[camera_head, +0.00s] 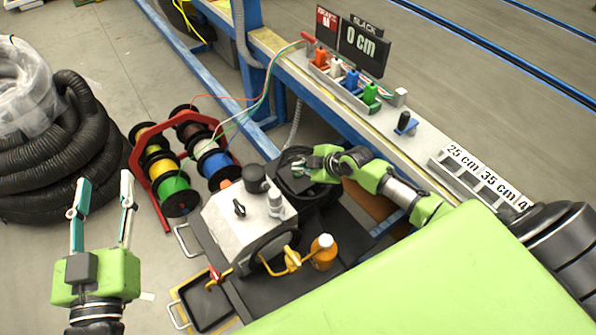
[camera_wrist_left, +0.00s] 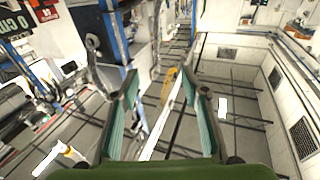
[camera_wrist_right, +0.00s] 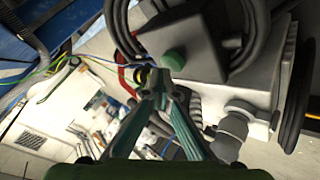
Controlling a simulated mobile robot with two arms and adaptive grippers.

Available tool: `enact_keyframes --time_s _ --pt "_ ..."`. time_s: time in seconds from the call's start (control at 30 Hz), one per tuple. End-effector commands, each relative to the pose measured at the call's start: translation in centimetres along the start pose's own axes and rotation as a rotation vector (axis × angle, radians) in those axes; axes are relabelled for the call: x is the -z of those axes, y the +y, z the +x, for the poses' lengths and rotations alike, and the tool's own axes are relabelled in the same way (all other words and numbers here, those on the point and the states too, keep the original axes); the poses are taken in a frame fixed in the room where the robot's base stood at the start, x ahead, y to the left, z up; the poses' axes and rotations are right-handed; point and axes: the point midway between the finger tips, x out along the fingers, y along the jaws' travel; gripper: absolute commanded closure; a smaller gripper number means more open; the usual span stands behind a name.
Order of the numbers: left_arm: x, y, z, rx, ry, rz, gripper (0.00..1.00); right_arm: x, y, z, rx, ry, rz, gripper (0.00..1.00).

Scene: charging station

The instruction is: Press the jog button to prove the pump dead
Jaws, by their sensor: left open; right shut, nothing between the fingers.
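A round green button (camera_wrist_right: 174,59) stands on a grey box (camera_wrist_right: 190,38) in the right wrist view. My right gripper (camera_wrist_right: 154,77) is shut and empty, its tips just below and left of the button in that view; I cannot tell whether they touch it. In the head view my right gripper (camera_head: 300,168) is at the dark equipment behind the pale pump housing (camera_head: 232,222), and hides the button. My left gripper (camera_head: 104,182) is open and empty over the floor at the left; its fingers also show wide apart in the left wrist view (camera_wrist_left: 160,82).
A red rack (camera_head: 140,177) of wire spools stands left of the pump, with thin wires running to the bench (camera_head: 430,143). Black corrugated hose (camera_head: 50,150) is coiled at the far left. An orange bottle (camera_head: 323,257) stands by the pump. A sign (camera_head: 362,45) reads 0 cm.

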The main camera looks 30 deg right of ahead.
Motion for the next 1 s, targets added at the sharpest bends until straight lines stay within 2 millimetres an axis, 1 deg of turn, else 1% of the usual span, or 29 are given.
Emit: enact_keyframes --time_s 0.23,1.0 --pt "-0.02 0.04 -0.04 0.0 0.003 -0.001 0.59 -0.04 -0.03 0.05 0.0 0.0 0.0 1.0" --pt "0.88 0.15 -0.09 -0.002 0.047 -0.003 0.59 -0.17 -0.15 0.23 0.0 0.0 0.0 1.0"
